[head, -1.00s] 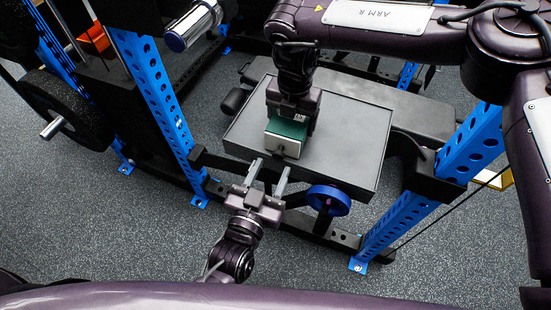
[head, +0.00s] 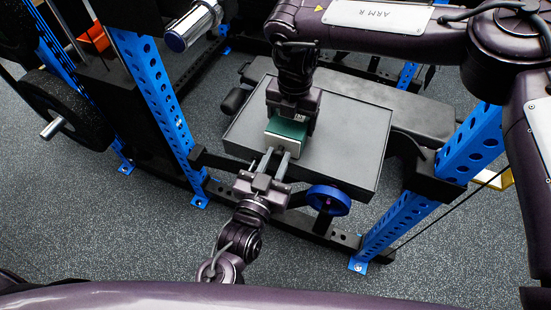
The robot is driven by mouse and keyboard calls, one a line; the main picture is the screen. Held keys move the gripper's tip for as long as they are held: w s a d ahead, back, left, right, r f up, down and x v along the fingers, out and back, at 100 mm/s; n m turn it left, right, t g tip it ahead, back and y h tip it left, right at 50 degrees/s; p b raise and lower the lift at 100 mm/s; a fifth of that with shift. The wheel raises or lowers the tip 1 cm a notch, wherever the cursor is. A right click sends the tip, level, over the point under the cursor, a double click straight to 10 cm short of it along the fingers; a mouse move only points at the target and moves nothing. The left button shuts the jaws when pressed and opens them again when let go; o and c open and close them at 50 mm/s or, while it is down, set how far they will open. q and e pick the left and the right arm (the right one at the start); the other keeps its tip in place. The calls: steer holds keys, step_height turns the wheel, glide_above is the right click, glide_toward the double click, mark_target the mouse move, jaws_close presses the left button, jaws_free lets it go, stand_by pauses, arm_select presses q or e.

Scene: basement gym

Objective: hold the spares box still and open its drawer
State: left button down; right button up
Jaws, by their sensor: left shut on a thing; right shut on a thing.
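The spares box (head: 288,128) is small, with a green body and a pale drawer front (head: 292,145). It sits on a grey tray-like platform (head: 342,150). My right gripper (head: 289,118) comes from above and behind and is shut on the box. My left gripper (head: 274,158) reaches up from below, its fingers close together at the drawer front, shut on the drawer's knob. The knob is hidden between the fingers. I cannot see a gap between the drawer front and the box.
A blue round knob (head: 328,200) sticks out below the platform's front edge. Blue rack uprights stand at left (head: 160,95) and right (head: 425,190). A weight plate (head: 68,108) is at the far left. The platform is bare right of the box.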

arm_select(q)
steer(key=v, duration=0.8)
steer(key=shift+s, duration=0.15)
steer(key=c, duration=1.2)
jaws_free()
steer(key=shift+o, duration=0.2)
steer(key=v, duration=1.2)
steer(key=shift+r, duration=0.1)
arm_select(e)
steer(key=o, duration=1.1)
steer(key=shift+o, duration=0.2)
